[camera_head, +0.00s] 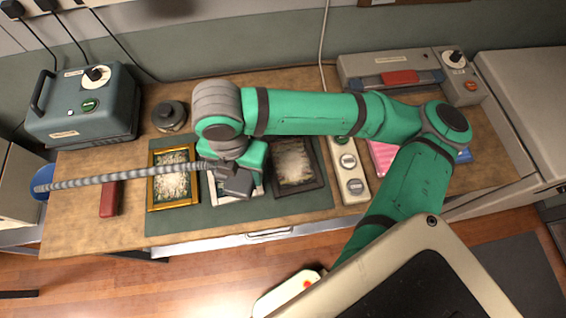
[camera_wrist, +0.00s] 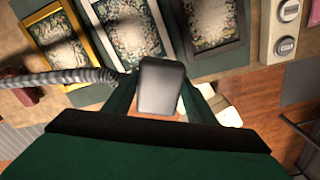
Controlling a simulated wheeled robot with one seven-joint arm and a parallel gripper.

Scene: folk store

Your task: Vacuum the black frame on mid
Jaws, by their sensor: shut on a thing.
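The black frame (camera_head: 324,168) lies on the dark green mat (camera_head: 190,222), at the right end of a row of frames. A pale, patchy layer shows over its dark picture; it also shows at the top of the wrist view (camera_wrist: 243,35). My gripper (camera_head: 236,172) is over the white frame (camera_head: 247,205), left of the black frame, hiding much of it. It is shut on a dark vacuum nozzle (camera_wrist: 160,85), with a grey ribbed hose (camera_head: 110,177) running off left. Whether the nozzle touches anything is not clear.
A gold frame (camera_head: 151,190) lies left of the white one. A pale strip with dials (camera_head: 352,170) borders the black frame's right side.

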